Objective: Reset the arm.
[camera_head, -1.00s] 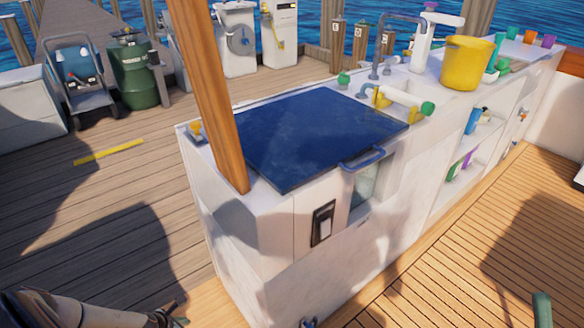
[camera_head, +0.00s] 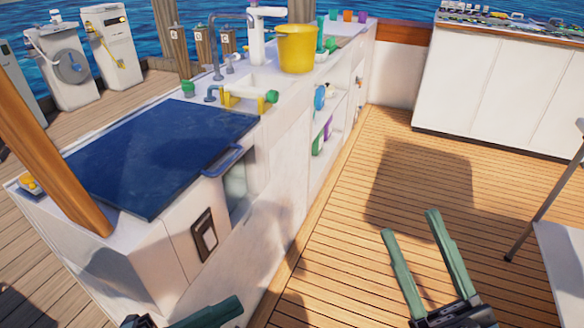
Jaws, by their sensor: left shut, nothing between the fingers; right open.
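The engine hatch is a dark blue lid (camera_head: 150,150) lying flat and closed on the white counter, with a blue handle (camera_head: 221,160) at its front edge. My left gripper (camera_head: 238,303) is at the bottom edge, in front of the counter's lower side. Its green fingers are shut and empty, and most of it is cut off by the frame. My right gripper (camera_head: 410,223) is low at the right, over the wooden deck. Its two green fingers are spread apart with nothing between them. Both grippers are apart from the hatch.
A wooden post (camera_head: 50,165) stands by the hatch's left edge. A yellow bucket (camera_head: 297,48) and a sink tap (camera_head: 214,45) are on the counter behind. A white cabinet (camera_head: 490,90) stands at the back right, a table (camera_head: 562,260) at the right edge. The deck between is open.

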